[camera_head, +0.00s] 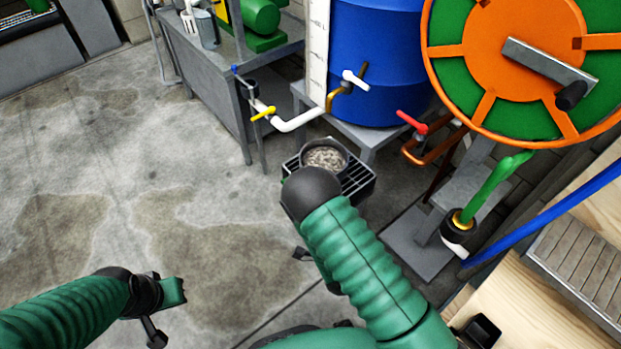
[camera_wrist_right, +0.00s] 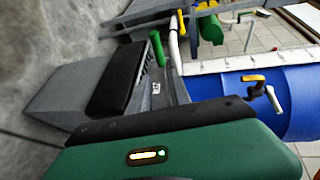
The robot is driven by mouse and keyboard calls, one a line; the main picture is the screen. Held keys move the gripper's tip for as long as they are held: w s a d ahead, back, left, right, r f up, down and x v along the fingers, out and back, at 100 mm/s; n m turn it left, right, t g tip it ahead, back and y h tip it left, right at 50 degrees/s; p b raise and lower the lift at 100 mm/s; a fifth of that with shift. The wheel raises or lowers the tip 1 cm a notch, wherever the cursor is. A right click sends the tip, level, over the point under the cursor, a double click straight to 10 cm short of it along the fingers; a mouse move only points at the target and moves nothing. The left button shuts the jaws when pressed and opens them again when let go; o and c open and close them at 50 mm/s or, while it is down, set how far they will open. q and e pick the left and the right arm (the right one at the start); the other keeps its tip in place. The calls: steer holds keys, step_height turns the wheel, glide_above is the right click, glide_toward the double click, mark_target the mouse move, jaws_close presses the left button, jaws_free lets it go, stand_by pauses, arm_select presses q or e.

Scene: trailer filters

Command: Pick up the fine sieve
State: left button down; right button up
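A round dark dish (camera_head: 325,157) with grey, grainy contents sits on a black slatted crate (camera_head: 357,180) below the blue barrel; I cannot tell whether it is the fine sieve. My right arm reaches up the middle of the head view, and its dark, rounded wrist covers the dish's front edge. The right gripper's fingers are hidden there. My left gripper (camera_head: 166,298) is at the lower left over bare floor, far from the dish. Its opening is unclear, and I see nothing in it.
The blue barrel (camera_head: 375,60) stands on a grey stand behind the crate, with a white-handled tap (camera_head: 355,80). A white pipe (camera_head: 298,121) and a red-handled valve (camera_head: 413,123) flank it. An orange and green reel (camera_head: 525,60) is at the right. The left floor is clear.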

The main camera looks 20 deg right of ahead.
steer(key=b+x, duration=0.3)
steer(key=x, duration=0.4)
steer(key=b+x, duration=0.3)
steer(key=x, duration=0.5)
steer(key=shift+s+d+f+b, duration=0.15)
steer(key=shift+f+b, duration=0.05)
steer(key=shift+b, duration=0.1)
steer(key=shift+w, duration=0.25)
steer(key=shift+r, duration=0.15)
jaws_close()
